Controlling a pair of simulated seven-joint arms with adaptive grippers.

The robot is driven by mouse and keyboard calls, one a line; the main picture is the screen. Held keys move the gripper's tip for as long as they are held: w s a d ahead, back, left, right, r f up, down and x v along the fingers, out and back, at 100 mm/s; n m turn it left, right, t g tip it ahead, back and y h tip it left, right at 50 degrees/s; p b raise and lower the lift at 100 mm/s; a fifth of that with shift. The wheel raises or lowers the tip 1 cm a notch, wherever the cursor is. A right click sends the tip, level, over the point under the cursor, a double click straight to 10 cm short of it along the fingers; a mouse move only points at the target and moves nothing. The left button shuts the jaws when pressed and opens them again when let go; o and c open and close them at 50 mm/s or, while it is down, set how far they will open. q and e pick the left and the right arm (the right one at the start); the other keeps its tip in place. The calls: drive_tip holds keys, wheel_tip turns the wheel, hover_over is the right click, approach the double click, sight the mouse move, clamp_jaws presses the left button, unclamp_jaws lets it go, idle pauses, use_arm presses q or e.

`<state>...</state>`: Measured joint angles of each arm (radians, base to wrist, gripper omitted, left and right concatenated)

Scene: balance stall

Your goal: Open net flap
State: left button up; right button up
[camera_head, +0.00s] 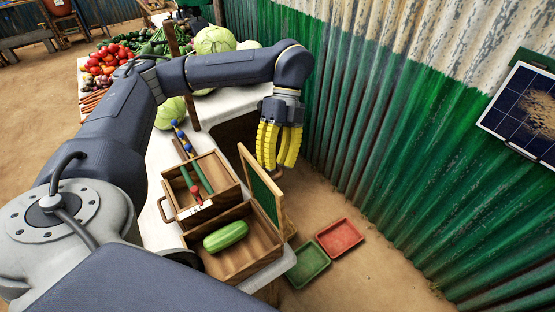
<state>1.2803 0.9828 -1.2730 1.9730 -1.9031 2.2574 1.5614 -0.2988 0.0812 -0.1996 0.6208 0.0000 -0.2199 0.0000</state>
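The net flap is a green panel in a pale wooden frame (281,203). It stands raised, tilted, at the far right side of a wooden box (246,268) that holds a green marrow (226,236). The inside of this box is open to view. My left gripper (278,164), with yellow ribbed fingers, hangs pointing down just above and beyond the flap's top edge. I see nothing held in it; the spread of its fingers is hard to judge, and I cannot tell whether a finger touches the frame. My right gripper is out of view.
An adjoining wooden drawer (180,184) holds red- and green-coloured rods. Vegetables (119,57) and cabbages (215,40) fill the table's far end. A green tray (308,262) and a red tray (340,237) lie on the ground. A corrugated wall (400,130) runs along the right.

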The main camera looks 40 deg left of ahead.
use_arm(q)
drive_tip(key=shift+o, duration=0.2)
drive_tip(key=shift+w+d+r, duration=0.1)
drive_tip(key=shift+r, duration=0.15)
drive_tip(key=v, duration=1.1)
drive_tip(key=shift+r, duration=0.3)
drive_tip(key=shift+w, duration=0.15)
